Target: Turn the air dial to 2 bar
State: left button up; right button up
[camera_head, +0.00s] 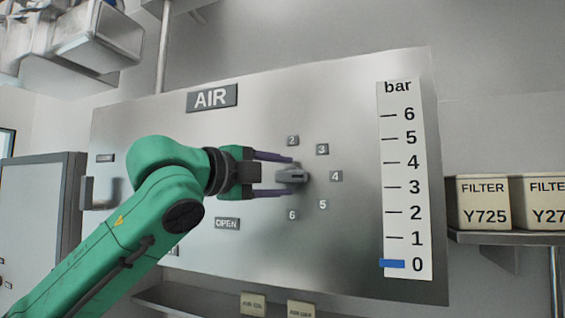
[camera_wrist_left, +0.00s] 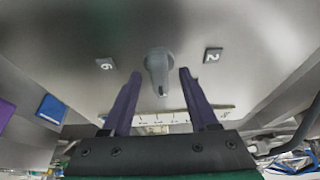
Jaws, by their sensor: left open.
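The air dial (camera_head: 293,175) is a grey knob on the metal panel under the AIR sign (camera_head: 212,98). Number plates 2 (camera_head: 292,141), 3, 4, 5 and 6 (camera_head: 292,215) ring its right side. The dial's pointer end faces right, towards the 4 plate (camera_head: 336,176). My left gripper (camera_head: 280,175) is open, its purple fingers above and below the dial. In the left wrist view the dial (camera_wrist_left: 158,72) lies between the open fingers (camera_wrist_left: 155,92), with a gap on each side. The bar scale (camera_head: 404,180) has its blue marker (camera_head: 392,264) at 0. My right gripper is not in view.
A handle (camera_head: 100,193) sticks out at the panel's left, and an OPEN label (camera_head: 227,223) sits below my left wrist. Filter boxes (camera_head: 484,203) stand on a shelf to the right. The panel face between the number plates and the scale is clear.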

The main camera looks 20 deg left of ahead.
pick_arm(q)
jog(key=shift+x, duration=0.75)
jog(key=shift+w+f, duration=0.2)
jog(key=shift+s, duration=0.15)
jog(key=shift+s+a+r, duration=0.1)
jog(key=shift+s+a, duration=0.1)
jog(key=shift+s, duration=0.05)
jog(key=shift+c, duration=0.9)
jog(key=shift+s+a, duration=0.1)
jog(key=shift+s, duration=0.1)
jog(key=c, duration=0.5)
grip_shut()
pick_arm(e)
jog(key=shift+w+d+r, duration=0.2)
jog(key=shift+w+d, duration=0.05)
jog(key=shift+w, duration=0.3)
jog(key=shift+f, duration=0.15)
